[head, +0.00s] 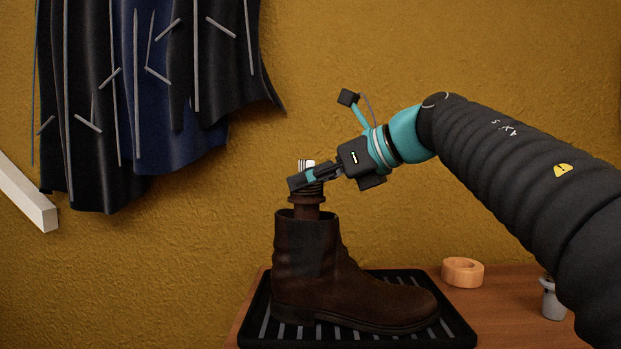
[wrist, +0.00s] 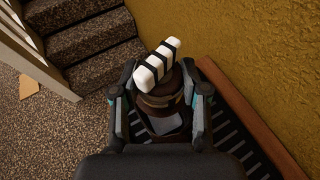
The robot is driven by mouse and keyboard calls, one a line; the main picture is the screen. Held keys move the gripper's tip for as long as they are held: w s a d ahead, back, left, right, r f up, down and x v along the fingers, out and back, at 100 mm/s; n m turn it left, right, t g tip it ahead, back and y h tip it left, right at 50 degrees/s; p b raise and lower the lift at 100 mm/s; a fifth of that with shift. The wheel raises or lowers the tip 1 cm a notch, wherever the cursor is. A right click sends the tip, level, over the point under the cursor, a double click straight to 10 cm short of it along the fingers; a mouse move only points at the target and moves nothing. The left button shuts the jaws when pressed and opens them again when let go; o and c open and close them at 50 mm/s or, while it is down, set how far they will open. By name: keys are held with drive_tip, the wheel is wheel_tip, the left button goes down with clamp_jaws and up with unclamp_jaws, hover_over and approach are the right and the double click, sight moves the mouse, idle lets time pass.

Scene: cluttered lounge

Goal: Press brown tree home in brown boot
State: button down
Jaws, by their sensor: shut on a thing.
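The brown boot (head: 312,272) stands upright on a black ribbed tray (head: 455,325) in the head view, toe to the right. The brown tree (head: 307,210) rises from the boot's open top, its lower part hidden inside the shaft. Its upper part, with a pale striped piece on top, stands above the rim. My gripper (head: 306,178) is shut on this upper part, above the boot. In the wrist view the tree (wrist: 165,104) sits between the two fingers of my gripper (wrist: 160,95). I cannot see how deep the tree reaches.
The tray rests on a wooden bench (head: 505,300). A tan ring (head: 462,272) and a small grey container (head: 552,300) stand right of the boot. Dark clothes (head: 150,90) hang at upper left. Steps (wrist: 95,45) show in the wrist view.

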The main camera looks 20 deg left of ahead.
drive_tip(key=shift+f+b, duration=0.55)
drive_tip(key=shift+f, duration=0.25)
drive_tip(key=c, duration=0.5)
unclamp_jaws()
drive_tip(key=v, duration=1.2)
